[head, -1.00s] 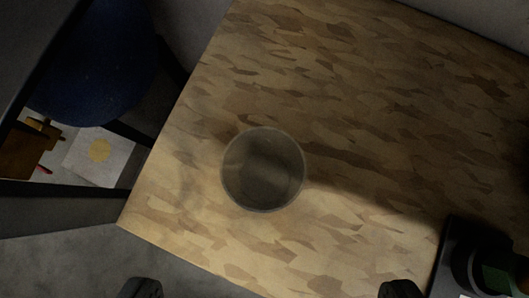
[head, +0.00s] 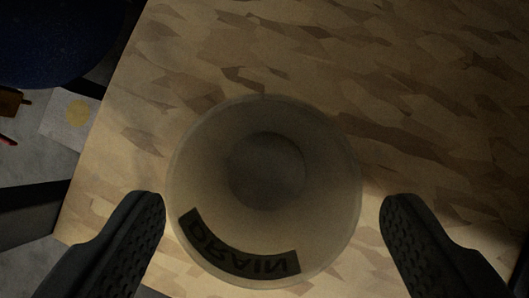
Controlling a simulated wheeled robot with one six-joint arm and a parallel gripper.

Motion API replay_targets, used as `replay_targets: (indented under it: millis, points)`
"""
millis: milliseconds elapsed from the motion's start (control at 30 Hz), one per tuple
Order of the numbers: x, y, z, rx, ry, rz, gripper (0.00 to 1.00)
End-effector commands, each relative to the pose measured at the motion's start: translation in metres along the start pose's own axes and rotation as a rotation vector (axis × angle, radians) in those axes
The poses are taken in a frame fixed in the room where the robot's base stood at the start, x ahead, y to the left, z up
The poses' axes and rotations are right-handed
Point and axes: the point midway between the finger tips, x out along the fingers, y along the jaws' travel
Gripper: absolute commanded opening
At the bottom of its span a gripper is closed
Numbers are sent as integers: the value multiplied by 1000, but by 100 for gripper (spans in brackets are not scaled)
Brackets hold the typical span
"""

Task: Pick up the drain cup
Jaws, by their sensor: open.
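The drain cup (head: 264,108) is a pale, translucent round cup standing upright on the wooden tabletop, seen from above with its inside empty. A dark label reading "DRAIN", upside down and mirrored in the picture, shows on the near wall. My gripper (head: 272,208) is open, with one dark ridged finger to the left of the cup and the other to the right. Both fingers appear apart from the cup, with a narrow gap on each side. The cup's outer wall is mostly hidden from this angle.
The wooden tabletop (head: 420,70) is clear around the cup. Its left edge runs down the left side. Beyond it are a dark blue round thing (head: 55,35), a white sheet with a yellow spot (head: 72,115) and a brown object (head: 12,102), all lower down.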

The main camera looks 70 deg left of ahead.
Motion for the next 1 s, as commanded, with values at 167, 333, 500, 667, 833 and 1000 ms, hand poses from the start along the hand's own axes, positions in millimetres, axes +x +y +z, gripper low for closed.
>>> replay_targets:
  millis: [167, 333, 500, 667, 833, 1000]
  points:
    - [19, -3, 1, 0, -3, -1, 77]
    - [39, -4, 0, 0, -3, -1, 77]
    - [47, -3, 0, 0, -1, 0, 77]
    - [47, -3, 0, 0, 0, 0, 77]
    - [47, -3, 0, 0, -1, 0, 48]
    - [46, -3, 0, 0, 0, 0, 29]
